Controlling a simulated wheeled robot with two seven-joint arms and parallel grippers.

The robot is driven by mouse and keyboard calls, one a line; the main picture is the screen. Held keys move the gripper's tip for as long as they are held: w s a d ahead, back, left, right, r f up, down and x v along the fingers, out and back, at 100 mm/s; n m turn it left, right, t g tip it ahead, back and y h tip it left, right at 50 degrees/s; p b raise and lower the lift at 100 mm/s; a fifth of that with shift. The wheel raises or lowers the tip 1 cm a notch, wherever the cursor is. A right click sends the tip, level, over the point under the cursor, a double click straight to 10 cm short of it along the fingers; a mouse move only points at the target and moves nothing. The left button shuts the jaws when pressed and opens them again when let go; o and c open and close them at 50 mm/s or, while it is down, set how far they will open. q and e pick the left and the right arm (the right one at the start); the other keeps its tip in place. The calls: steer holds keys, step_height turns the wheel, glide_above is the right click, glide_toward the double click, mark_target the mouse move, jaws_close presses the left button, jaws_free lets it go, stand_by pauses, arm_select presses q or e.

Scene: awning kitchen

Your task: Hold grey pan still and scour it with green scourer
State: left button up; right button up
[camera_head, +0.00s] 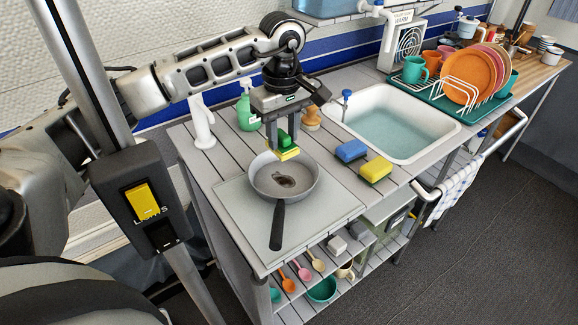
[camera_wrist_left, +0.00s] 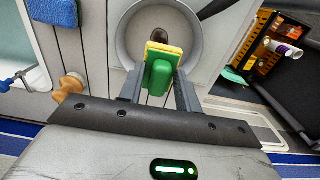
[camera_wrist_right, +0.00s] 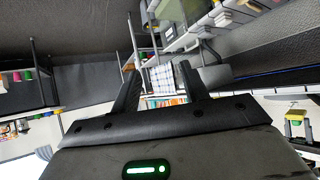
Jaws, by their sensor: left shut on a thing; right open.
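The grey pan (camera_head: 263,181) sits on a pale board on the counter, its dark handle (camera_head: 277,226) toward the front. A dark brown patch (camera_head: 285,182) lies on its floor. My left gripper (camera_head: 284,146) is shut on the green scourer (camera_head: 288,152), which has a yellow layer underneath. It holds the scourer over the far part of the pan; whether they touch is unclear. The left wrist view shows the scourer (camera_wrist_left: 160,75) between the fingers, partly covering the pan (camera_wrist_left: 124,48). My right gripper (camera_wrist_right: 160,75) is open and empty, away from the pan.
A blue sponge (camera_head: 351,150) and a yellow-and-green sponge (camera_head: 376,169) lie right of the pan. Behind stand a green bottle (camera_head: 246,108), a white tap (camera_head: 201,124) and a wooden-handled brush (camera_head: 311,119). The filled sink (camera_head: 425,103) and dish rack (camera_head: 414,92) are further right.

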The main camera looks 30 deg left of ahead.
steer(key=w+a+r+n+y, duration=0.3)
steer(key=w+a+r+n, duration=0.2)
steer(key=w+a+n, duration=0.4)
steer(key=n+g+y, duration=0.2)
steer(key=n+y, duration=0.2)
steer(key=n, duration=1.8)
glide_toward(281, 244)
steer(key=x, duration=1.2)
steer(key=shift+w+a+f, duration=0.1)
steer(key=shift+w+a, duration=0.1)
steer(key=shift+a, duration=0.1)
jaws_close()
arm_select(q)
steer(key=shift+r, duration=3)
